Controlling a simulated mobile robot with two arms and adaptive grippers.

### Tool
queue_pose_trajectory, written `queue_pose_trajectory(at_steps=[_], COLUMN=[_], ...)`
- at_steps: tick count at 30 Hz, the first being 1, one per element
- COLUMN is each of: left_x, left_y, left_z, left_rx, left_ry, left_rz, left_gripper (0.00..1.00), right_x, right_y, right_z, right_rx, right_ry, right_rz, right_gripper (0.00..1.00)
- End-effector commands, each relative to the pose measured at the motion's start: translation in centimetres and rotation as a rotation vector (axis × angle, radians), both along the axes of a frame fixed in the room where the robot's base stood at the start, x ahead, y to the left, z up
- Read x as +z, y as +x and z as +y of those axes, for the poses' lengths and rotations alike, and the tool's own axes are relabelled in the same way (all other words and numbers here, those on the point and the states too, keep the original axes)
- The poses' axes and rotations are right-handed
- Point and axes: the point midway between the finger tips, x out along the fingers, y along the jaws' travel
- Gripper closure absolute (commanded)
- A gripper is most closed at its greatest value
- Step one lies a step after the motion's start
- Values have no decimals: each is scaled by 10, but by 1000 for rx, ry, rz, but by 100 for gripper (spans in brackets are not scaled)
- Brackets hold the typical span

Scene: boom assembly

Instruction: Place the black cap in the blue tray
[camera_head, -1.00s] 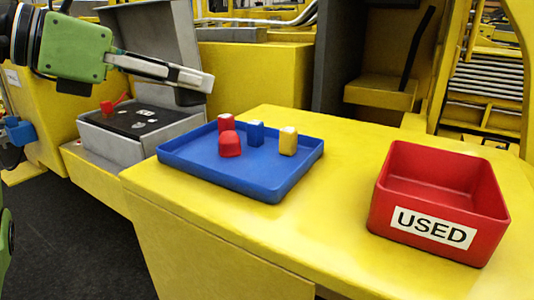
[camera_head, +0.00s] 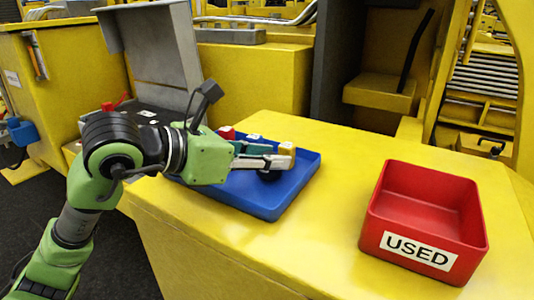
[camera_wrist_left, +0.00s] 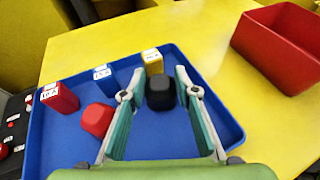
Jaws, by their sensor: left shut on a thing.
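The black cap (camera_head: 270,175) is between the fingers of my left gripper (camera_head: 279,160), which is shut on it. In the left wrist view the cap (camera_wrist_left: 160,93) sits between the fingertips (camera_wrist_left: 160,84). Gripper and cap are over the right part of the blue tray (camera_head: 272,211), low down. I cannot tell whether the cap touches the tray floor. The tray also fills much of the left wrist view (camera_wrist_left: 215,148). My right gripper is not in view.
In the tray stand a red block (camera_wrist_left: 60,98), a blue block (camera_wrist_left: 104,77) and a yellow block (camera_wrist_left: 152,62), with a red cap (camera_wrist_left: 96,119) nearby. A red bin marked USED (camera_head: 425,215) stands to the right. Yellow table (camera_head: 335,190) is bare between tray and bin.

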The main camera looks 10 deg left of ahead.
Motion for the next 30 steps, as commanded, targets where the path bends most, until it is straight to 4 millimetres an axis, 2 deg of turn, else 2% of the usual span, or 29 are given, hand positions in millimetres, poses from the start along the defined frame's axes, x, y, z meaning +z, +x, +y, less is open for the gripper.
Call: queue_pose_trajectory(at_steps=[4, 16, 17, 18, 19, 30], left_x=[-7, -13, -12, -11, -11, -9], left_y=[0, 0, 0, 0, 0, 0], left_z=[0, 1, 0, 0, 0, 0], left_rx=[1, 0, 0, 0, 0, 1], left_ry=[0, 0, 1, 1, 1, 0], left_rz=[-2, -3, -2, -2, -2, -2], left_gripper=[93, 93, 69, 59, 55, 55], right_x=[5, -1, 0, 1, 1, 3], right_y=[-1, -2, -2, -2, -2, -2], right_z=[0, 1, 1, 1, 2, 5], right_rx=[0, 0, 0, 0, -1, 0], right_ry=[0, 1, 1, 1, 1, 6], right_rz=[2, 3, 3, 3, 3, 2], right_gripper=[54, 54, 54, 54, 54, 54])
